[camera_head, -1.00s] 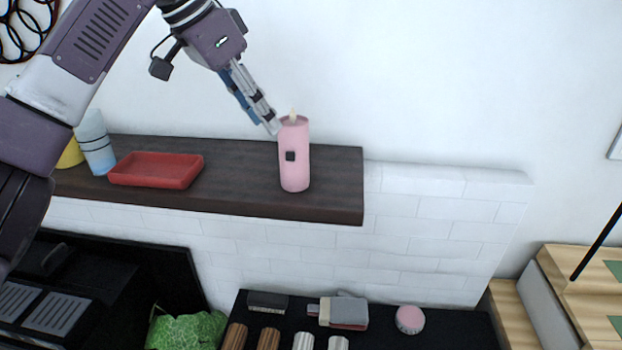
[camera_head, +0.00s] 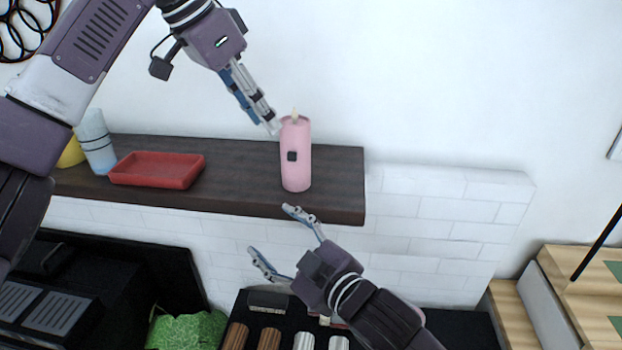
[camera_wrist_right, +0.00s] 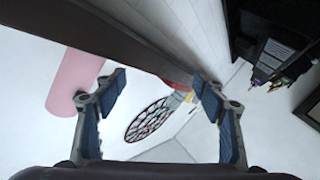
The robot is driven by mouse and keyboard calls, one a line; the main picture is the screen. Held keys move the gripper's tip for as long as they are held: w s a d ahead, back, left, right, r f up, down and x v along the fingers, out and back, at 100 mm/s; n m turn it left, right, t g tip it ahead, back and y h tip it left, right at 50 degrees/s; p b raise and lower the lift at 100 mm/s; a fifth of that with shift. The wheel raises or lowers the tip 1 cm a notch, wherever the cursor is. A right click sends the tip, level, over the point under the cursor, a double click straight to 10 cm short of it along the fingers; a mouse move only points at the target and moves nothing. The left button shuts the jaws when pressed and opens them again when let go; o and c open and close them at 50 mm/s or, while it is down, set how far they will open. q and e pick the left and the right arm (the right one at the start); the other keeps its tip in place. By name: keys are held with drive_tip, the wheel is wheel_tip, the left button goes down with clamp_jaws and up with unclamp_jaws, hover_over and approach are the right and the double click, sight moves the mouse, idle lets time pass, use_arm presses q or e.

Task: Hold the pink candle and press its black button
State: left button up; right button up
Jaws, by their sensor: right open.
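The pink candle (camera_head: 296,177) stands upright on the dark wooden shelf (camera_head: 235,196), near its right end. Its small black button (camera_head: 292,156) faces the head camera. My left gripper (camera_head: 273,127) is at the upper left of the candle, fingertips beside its rim; I cannot tell whether they touch it or how far apart they are. My right gripper (camera_head: 272,231) is open and empty, in front of the shelf edge and below the candle. In the right wrist view the candle (camera_wrist_right: 72,75) lies left of the open fingers (camera_wrist_right: 156,90), partly behind the left finger; the button is not visible there.
A red tray (camera_head: 157,170), a white-blue cup (camera_head: 95,142) and a yellow object (camera_head: 71,153) sit left on the shelf. The shelf between tray and candle is clear. Below are a green crumpled item (camera_head: 187,331) and a black surface with several small items.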

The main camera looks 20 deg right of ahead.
sight(301, 166)
drive_tip(key=w+d+r+m+t+h, duration=0.1)
drive_tip(key=d+r+m, duration=0.1)
drive_tip(key=m, duration=0.1)
drive_tip(key=w+d+r+m+t+h, duration=0.1)
drive_tip(key=w+d+r+m, duration=0.1)
drive_tip(key=d+r+m, duration=0.1)
drive_tip(key=w+d+r+m+h, duration=0.1)
drive_tip(key=d+r+m, duration=0.1)
drive_tip(key=r+m, duration=0.1)
drive_tip(key=shift+w+d+t+h, duration=0.15)
drive_tip(key=shift+d+t+h, duration=0.15)
drive_tip(key=shift+t+h, duration=0.1)
drive_tip(key=shift+w+d+r+m, duration=0.1)
drive_tip(key=shift+w+m, duration=0.2)
drive_tip(key=shift+w, duration=0.2)
drive_tip(key=w, duration=0.4)
drive_tip(key=w+a, duration=0.1)
drive_tip(key=w, duration=0.2)
drive_tip(key=shift+s, duration=0.1)
drive_tip(key=shift+c, duration=0.5)
drive_tip(key=c, duration=1.2)
use_arm(q)
drive_tip(key=shift+c, duration=0.3)
